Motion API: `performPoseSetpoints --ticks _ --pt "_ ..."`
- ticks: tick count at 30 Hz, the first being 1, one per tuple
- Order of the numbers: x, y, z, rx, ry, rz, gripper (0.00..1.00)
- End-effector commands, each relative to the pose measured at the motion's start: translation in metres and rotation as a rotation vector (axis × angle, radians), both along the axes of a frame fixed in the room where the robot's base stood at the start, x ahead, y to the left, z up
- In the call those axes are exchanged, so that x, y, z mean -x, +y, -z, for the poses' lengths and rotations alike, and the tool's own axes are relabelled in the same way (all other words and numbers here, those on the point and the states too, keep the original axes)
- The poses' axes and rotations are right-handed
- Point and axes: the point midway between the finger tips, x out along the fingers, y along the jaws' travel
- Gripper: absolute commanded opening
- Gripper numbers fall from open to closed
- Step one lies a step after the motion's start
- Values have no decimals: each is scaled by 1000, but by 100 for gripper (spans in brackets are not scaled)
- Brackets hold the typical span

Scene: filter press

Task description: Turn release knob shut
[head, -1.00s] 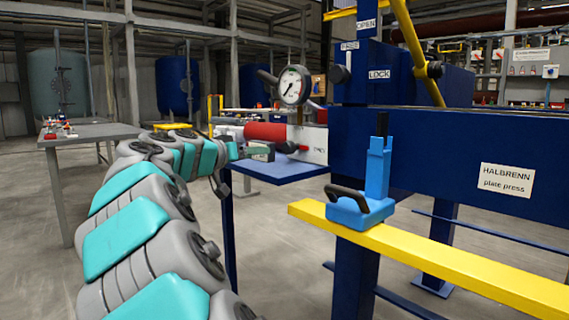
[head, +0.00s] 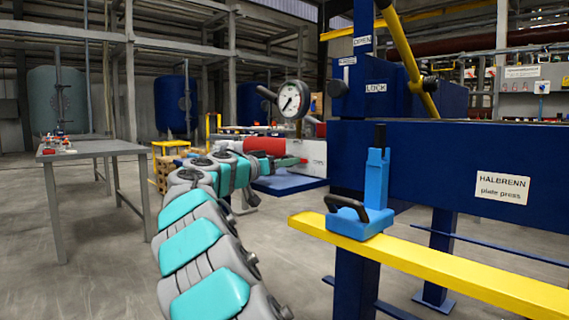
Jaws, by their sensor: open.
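A small red knob (head: 303,161) sits low on the front of a white block beside a red cylinder (head: 265,147), below the round pressure gauge (head: 292,99). I take it for the release knob, but it is too small to tell how far it is turned. My gripper (head: 287,162) is at the end of my grey and turquoise arm, just left of the red knob and pointing at it. Its jaws are open, but the fingertips are small and dark here. I cannot tell whether they touch the knob.
A blue press frame (head: 420,160) stands right, with a yellow bar (head: 450,268) jutting toward me. A blue clamp with a black handle (head: 358,213) sits on the bar. A grey table (head: 90,150) stands at left. The floor between table and press is open.

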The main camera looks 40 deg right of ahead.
Motion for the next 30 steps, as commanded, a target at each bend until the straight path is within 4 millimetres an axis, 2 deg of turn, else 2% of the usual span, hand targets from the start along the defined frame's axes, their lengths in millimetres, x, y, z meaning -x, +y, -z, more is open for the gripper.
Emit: performPoseSetpoints --ticks 8,23,30 --pt "0 -1 0 0 0 0 57" --pt "0 -1 0 0 0 0 1" --pt "0 -1 0 0 6 -1 0"
